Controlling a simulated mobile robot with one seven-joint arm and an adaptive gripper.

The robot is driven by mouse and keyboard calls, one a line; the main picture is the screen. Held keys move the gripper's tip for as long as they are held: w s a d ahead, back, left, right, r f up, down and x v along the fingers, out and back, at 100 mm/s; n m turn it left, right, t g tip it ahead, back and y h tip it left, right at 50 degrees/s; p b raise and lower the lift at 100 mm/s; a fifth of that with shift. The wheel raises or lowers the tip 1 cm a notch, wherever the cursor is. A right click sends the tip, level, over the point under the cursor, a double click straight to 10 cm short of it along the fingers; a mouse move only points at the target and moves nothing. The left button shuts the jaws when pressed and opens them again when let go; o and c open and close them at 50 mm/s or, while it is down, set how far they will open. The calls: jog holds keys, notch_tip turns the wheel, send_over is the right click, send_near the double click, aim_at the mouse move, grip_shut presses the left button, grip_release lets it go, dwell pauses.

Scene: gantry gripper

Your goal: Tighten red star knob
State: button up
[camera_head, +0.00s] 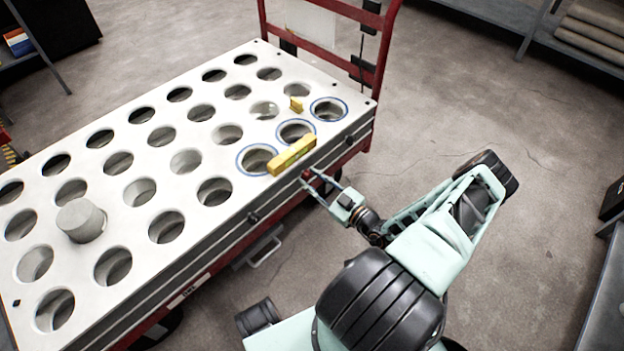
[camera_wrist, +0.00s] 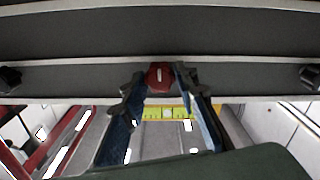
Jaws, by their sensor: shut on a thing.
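The red star knob (camera_wrist: 160,75) sits on the dark side rail of the plate, in the upper middle of the wrist view. My gripper (camera_wrist: 160,88) has a finger on each side of it and is shut on it. In the head view my gripper (camera_head: 311,180) reaches the right long edge of the white plate, and the small red knob (camera_head: 306,175) shows at its fingertips. A white line marks the knob's face. Most of the knob's sides are hidden by the fingers.
The white plate (camera_head: 100,165) has rows of round holes, a few ringed blue. A yellow level (camera_head: 292,155) lies on it near my gripper, and a grey cylinder (camera_head: 81,220) stands in a hole. Black knobs (camera_head: 253,218) flank the rail. A red cart frame (camera_head: 385,40) rises behind.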

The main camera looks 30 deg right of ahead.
jog(key=shift+w+r+m, duration=0.1)
jog(key=shift+m, duration=0.3)
jog(key=o, duration=1.1)
jog(key=shift+o, duration=0.2)
jog(key=v, duration=0.7)
jog(key=shift+s, duration=0.3)
